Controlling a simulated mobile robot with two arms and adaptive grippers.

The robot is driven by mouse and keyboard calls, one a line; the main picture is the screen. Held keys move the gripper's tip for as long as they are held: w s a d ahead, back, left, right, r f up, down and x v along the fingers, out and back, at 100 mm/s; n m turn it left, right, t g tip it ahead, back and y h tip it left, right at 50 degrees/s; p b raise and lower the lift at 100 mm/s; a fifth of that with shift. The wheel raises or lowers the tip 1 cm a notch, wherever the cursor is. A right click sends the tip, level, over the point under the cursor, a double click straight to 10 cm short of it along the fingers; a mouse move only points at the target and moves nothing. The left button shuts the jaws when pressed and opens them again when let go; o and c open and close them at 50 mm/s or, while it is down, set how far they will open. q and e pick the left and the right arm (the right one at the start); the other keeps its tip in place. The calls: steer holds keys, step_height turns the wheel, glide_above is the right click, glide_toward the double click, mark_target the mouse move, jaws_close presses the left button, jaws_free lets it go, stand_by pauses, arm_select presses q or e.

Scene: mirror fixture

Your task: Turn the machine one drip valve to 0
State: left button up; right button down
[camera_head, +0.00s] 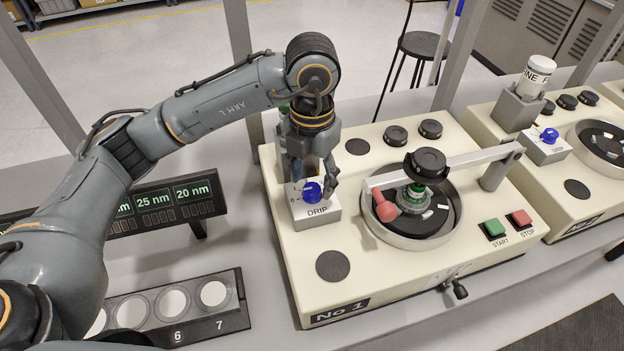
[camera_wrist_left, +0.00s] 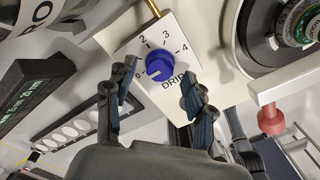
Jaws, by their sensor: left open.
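Machine No 1 (camera_head: 285,250) is a cream box on the bench. Its drip valve is a blue knob (camera_head: 312,191) on a white DRIP block (camera_head: 318,212) at the machine's left side. In the left wrist view the blue knob (camera_wrist_left: 166,67) sits on a plate with a scale from 0 to 4. A small pale mark shows on the knob's side toward 0, but its exact reading is unclear. My left gripper (camera_head: 311,190) is open and points down at the knob, one finger on each side; contact cannot be told. My right gripper is not in view.
A polishing plate (camera_head: 450,217) with a holder, a red-handled part (camera_head: 384,207) and an overhead arm (camera_head: 440,168) stand to the right of the knob. START (camera_head: 494,229) and STOP (camera_head: 520,218) buttons sit at front right. A sample rack (camera_head: 235,318) lies left.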

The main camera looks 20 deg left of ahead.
mark_target(312, 188)
arm_select(q)
step_height(312, 188, up, 11)
steer(key=shift+f, duration=0.15)
steer(key=shift+s+f, duration=0.1)
stand_by(0.5)
